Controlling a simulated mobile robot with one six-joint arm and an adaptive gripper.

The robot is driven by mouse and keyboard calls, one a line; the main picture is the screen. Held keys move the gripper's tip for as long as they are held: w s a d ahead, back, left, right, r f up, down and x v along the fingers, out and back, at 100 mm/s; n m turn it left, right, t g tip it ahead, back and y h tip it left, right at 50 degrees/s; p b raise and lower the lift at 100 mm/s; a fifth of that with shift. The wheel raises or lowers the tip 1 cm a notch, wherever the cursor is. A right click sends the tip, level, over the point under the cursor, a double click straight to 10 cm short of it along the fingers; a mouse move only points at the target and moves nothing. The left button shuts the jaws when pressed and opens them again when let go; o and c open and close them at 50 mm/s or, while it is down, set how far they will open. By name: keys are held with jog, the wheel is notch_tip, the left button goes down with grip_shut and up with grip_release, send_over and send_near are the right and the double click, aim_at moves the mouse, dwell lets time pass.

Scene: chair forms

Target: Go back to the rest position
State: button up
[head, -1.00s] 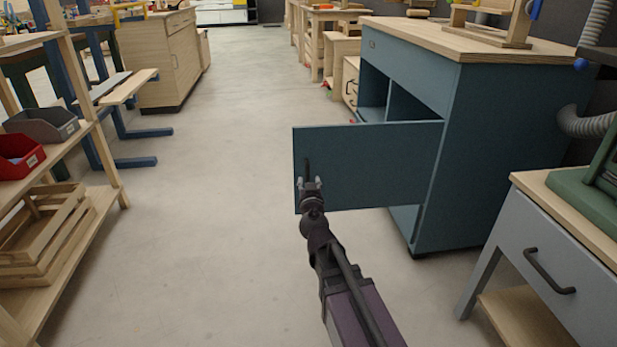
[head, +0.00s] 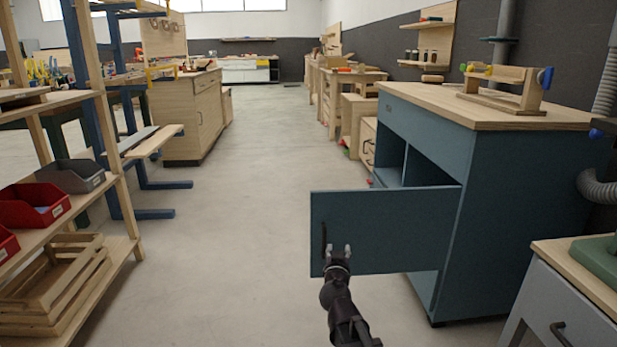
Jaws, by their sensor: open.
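My gripper (head: 340,250) is at the lower middle of the head view, in front of the open blue cabinet door (head: 390,225).
A wooden shelf (head: 120,180) with red bins (head: 32,205), a grey bin (head: 72,176) and a wooden crate (head: 50,290) stands at left. A grey drawer table (head: 575,290) is at lower right. The concrete aisle (head: 250,180) between is clear.

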jog(key=s+d+m+g+h+p, duration=0.35)
jog(key=s+d+g+p, duration=0.5)
jog(key=d, duration=0.35)
jog(key=s+a+n+g+y+p, duration=0.2)
jog(key=s+n+g+y+p, duration=0.15)
jog(key=s, duration=0.25)
jog(key=s+a+n+g+y+p, duration=0.2)
jog(key=s+a+g+p, duration=0.1)
jog(key=s+g+p, duration=0.25)
notch_tip(320, 180, up, 38)
jog(key=p, duration=3.7)
jog(key=shift+s+d+f, duration=0.15)
jog(key=shift+s+d, duration=0.05)
jog(key=shift+s, duration=0.15)
